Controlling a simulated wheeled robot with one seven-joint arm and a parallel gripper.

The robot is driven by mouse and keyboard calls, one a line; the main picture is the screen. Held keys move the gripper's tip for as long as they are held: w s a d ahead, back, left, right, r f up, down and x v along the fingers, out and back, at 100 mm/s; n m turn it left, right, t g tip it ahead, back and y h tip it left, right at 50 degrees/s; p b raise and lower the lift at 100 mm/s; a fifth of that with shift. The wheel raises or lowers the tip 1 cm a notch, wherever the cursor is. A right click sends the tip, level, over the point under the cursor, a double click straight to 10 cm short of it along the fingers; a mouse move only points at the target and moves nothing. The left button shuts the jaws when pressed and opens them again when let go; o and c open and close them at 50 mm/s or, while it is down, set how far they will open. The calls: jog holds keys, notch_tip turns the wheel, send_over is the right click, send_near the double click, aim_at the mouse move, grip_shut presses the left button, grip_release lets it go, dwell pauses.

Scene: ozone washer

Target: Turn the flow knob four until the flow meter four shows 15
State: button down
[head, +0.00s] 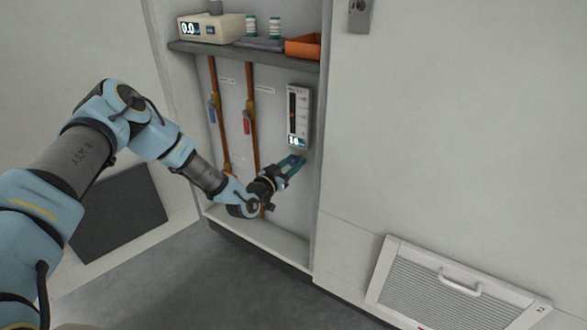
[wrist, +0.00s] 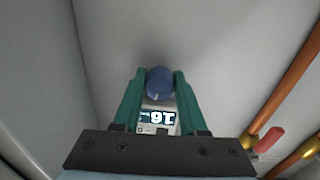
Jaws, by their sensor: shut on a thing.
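The flow meter (head: 299,115) is a pale upright unit on the back wall of the recess, with a dark scale and a small lit display (head: 296,141) at its bottom. The display seems to read 16; it also shows upside down in the wrist view (wrist: 157,116). The blue flow knob (wrist: 160,80) sits between the teal fingers of my gripper (wrist: 160,84), which touch it on both sides. In the head view my gripper (head: 292,162) is just below the meter, and its fingers mostly hide the knob.
A shelf (head: 235,52) above holds a white device (head: 211,28) reading 0.0, small bottles and an orange tray (head: 303,47). Copper pipes with a blue handle (head: 213,109) and a red handle (head: 247,122) run left of the meter. The recess's right side wall is close to my gripper.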

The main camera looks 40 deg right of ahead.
jog(key=shift+s+n, duration=0.1)
jog(key=shift+n, duration=0.3)
jog(key=shift+c, duration=2.4)
grip_release()
jog(key=v, duration=1.1)
jog(key=shift+d, duration=0.1)
